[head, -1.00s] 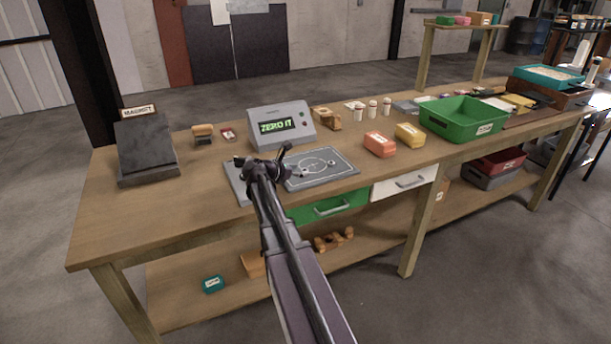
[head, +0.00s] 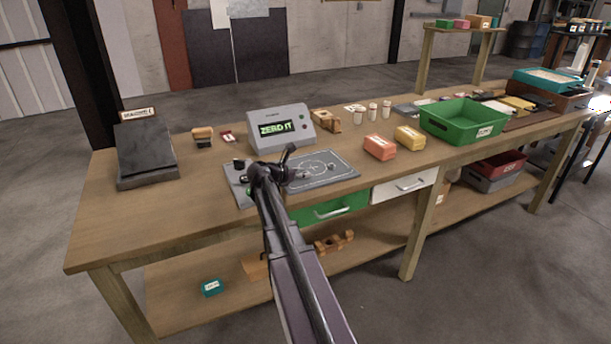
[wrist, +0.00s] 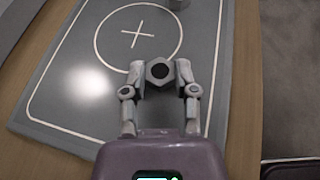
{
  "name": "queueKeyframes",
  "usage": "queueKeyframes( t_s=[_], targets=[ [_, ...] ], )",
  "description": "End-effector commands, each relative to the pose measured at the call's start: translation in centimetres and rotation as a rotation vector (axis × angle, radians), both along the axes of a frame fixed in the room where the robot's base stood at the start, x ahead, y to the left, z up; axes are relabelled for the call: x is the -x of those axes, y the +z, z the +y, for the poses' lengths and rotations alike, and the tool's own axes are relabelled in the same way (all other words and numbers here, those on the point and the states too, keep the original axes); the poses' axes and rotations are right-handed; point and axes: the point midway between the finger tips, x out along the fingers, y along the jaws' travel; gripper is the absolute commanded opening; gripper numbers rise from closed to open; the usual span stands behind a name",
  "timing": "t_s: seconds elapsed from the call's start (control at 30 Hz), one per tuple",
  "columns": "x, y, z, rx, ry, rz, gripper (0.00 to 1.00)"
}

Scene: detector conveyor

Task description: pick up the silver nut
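The silver nut (wrist: 159,71) is a six-sided ring with a dark hole. In the wrist view it sits between the two fingertips of my gripper (wrist: 160,74), which appear to touch its left and right sides. The fingers are only part way together, about one nut width apart. Dark shading lies just below the nut; I cannot tell whether it is clear of the grey mat (wrist: 85,75). In the head view my gripper (head: 287,163) is low over the mat, and the nut is hard to make out there.
Another small metal piece (wrist: 178,3) lies near the white circle. A grey display box (head: 281,128) stands behind the mat. Orange (head: 380,147) and yellow (head: 410,137) blocks and a green bin (head: 463,120) are to the right. The bench is clear at the front left.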

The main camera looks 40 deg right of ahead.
Motion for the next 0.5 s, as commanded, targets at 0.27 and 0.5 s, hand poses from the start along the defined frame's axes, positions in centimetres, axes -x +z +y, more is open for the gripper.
queueKeyframes(
  t_s=[0.27, 0.5],
  targets=[
    [0.0, -0.02, 0.0, -0.001, 0.0, 0.0, 0.0],
    [0.01, 0.2, -0.01, -0.001, 0.0, 0.0, 0.0]
  ],
)
